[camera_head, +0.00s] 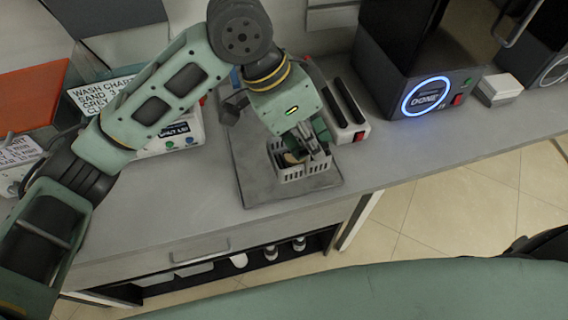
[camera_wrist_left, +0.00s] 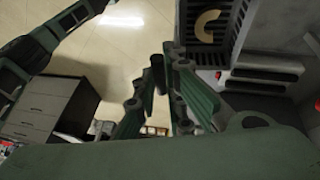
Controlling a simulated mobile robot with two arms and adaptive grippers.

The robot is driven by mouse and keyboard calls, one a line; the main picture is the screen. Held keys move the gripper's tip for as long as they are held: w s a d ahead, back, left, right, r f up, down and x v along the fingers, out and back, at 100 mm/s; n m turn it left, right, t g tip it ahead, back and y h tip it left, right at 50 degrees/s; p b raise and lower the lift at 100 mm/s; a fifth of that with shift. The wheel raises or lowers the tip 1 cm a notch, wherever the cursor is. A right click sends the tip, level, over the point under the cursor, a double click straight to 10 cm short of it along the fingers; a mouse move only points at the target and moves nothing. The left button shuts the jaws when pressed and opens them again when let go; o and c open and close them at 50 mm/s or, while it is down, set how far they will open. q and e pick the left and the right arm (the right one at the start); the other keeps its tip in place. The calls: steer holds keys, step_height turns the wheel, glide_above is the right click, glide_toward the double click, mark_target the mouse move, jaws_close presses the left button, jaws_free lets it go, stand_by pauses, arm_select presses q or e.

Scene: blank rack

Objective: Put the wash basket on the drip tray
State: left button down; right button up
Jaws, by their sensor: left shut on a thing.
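The wash basket (camera_head: 293,172) is a small light-grey slotted basket with a tan ring-like piece inside. It is over the front part of the flat dark-grey drip tray (camera_head: 325,184) on the bench; I cannot tell whether its base touches the tray. My left gripper (camera_head: 312,145) comes down from above and is shut on the basket at its back right side, hiding part of the rim. In the left wrist view, the fingers (camera_wrist_left: 168,85) show beside the slotted basket (camera_wrist_left: 232,12). My right gripper is not in view.
A white device with dark bars and a red switch (camera_head: 361,134) stands right of the tray. A dark machine with a blue lit ring (camera_head: 427,97) is farther right. A white box with labels (camera_head: 186,134) stands left. Bare bench lies between tray and front edge.

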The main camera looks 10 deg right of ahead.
mark_target(269, 140)
arm_select(q)
steer(key=shift+m, duration=0.3)
steer(key=w+a+f, duration=0.1)
steer(key=w+f, duration=0.1)
steer(key=w, duration=0.1)
steer(key=w+a+f+p, duration=0.1)
steer(key=w+a+f, duration=0.1)
steer(key=w+f, duration=0.1)
steer(key=w+a+f, duration=0.1)
steer(key=w+f, duration=0.1)
steer(key=shift+w+a+f+p, duration=0.2)
steer(key=shift+w+a+p, duration=0.05)
steer(key=shift+w+p, duration=0.15)
step_height(269, 140, down, 4)
steer(key=shift+f+p, duration=0.1)
steer(key=shift+p, duration=0.3)
steer(key=c, duration=2.3)
jaws_free()
steer(key=o, duration=0.5)
steer(key=shift+a, duration=0.1)
steer(key=b+v, duration=0.1)
steer(key=v, duration=1.1)
steer(key=shift+w, duration=0.15)
